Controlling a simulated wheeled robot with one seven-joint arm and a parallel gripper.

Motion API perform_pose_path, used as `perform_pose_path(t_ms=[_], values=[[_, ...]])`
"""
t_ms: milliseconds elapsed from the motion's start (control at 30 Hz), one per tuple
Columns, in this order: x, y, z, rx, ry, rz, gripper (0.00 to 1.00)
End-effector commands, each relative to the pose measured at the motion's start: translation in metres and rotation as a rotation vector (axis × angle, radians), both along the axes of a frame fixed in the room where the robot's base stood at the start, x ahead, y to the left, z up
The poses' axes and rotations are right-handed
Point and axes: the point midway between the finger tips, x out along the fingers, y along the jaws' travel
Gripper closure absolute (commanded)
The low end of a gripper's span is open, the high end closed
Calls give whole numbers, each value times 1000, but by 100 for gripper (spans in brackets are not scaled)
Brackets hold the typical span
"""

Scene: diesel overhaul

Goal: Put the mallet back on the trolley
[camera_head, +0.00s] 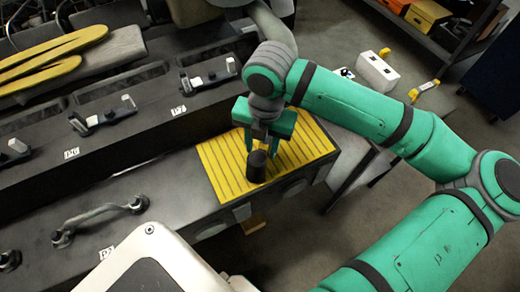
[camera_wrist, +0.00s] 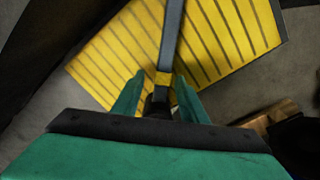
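A dark cylinder (camera_head: 257,166), which looks like the mallet's head, shows just below my gripper (camera_head: 262,148), over the yellow ribbed plate (camera_head: 220,165). I cannot see contact. The lower end of the bar is dark and partly hidden by my gripper's body. I cannot make out the trolley for certain.
The dark engine block (camera_head: 120,165) with several brackets fills the left. A curved metal pipe (camera_head: 100,214) lies on its near ledge.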

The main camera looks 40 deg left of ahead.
Motion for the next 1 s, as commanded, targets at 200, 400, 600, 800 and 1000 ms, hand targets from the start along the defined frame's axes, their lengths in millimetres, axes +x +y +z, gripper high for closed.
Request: perform_pose_path(t_ms=[200,400,600,800,1000], values=[[0,-1,-15,0,0,-4,61],[-1,1,-15,0,0,0,63],[-1,2,-15,0,0,3,100],[-1,2,-14,0,-1,3,100],[-1,2,-6,2,-2,3,100]])
